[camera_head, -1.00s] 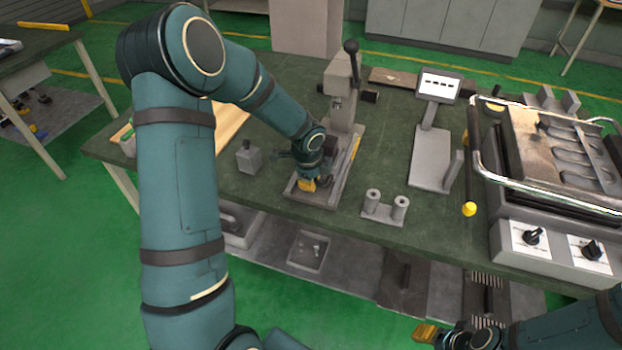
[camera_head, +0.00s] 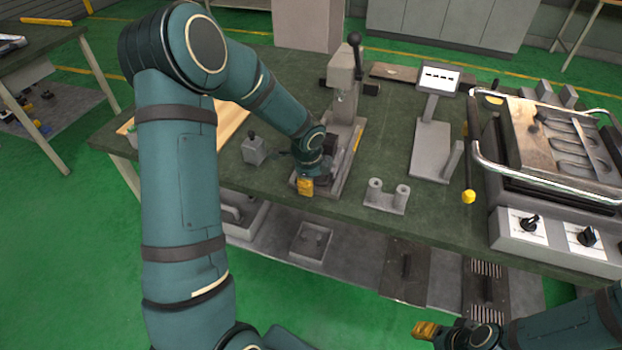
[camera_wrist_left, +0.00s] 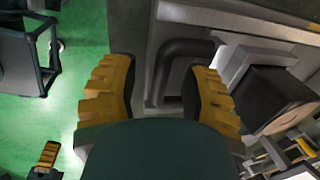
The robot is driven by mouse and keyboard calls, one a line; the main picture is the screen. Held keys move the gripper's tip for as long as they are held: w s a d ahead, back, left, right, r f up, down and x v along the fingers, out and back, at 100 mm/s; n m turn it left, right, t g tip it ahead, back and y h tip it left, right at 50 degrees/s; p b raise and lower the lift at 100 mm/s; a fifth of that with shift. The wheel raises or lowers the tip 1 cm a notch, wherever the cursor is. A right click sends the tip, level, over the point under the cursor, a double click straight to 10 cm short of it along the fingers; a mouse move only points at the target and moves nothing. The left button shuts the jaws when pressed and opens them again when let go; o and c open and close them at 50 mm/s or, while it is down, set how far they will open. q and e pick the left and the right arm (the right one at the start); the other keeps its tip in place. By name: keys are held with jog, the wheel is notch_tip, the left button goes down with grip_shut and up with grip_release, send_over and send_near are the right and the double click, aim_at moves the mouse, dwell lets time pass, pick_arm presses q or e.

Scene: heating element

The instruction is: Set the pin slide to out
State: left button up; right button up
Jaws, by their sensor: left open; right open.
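The lever press fixture (camera_head: 344,95) stands on the green bench, with a grey base and an upright column. In the left wrist view, a dark U-shaped handle (camera_wrist_left: 187,50), which looks like the pin slide's pull, lies beyond and between my left fingers, nearer the right one. My left gripper (camera_head: 305,187) is at the front left end of the fixture's base. It is open, with its yellow fingers apart in the left wrist view (camera_wrist_left: 160,75). The head view hides the handle behind this gripper, and I cannot tell the slide's position. My right gripper (camera_head: 425,330) is open, low at the bottom right, away from the fixture.
A small grey block with a knob (camera_head: 254,149) stands left of the fixture. A twin-post holder (camera_head: 387,197) stands to its right. Further right are a display stand (camera_head: 431,151) and a heating press (camera_head: 547,180) with a chrome handle. The bench's front edge is close below my left gripper.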

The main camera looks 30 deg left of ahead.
pick_arm(q)
notch_tip(320, 180, up, 12)
jog(key=s, duration=0.2)
jog(key=shift+s+d, duration=0.15)
jog(key=shift+d, duration=0.15)
jog(key=shift+f, duration=0.1)
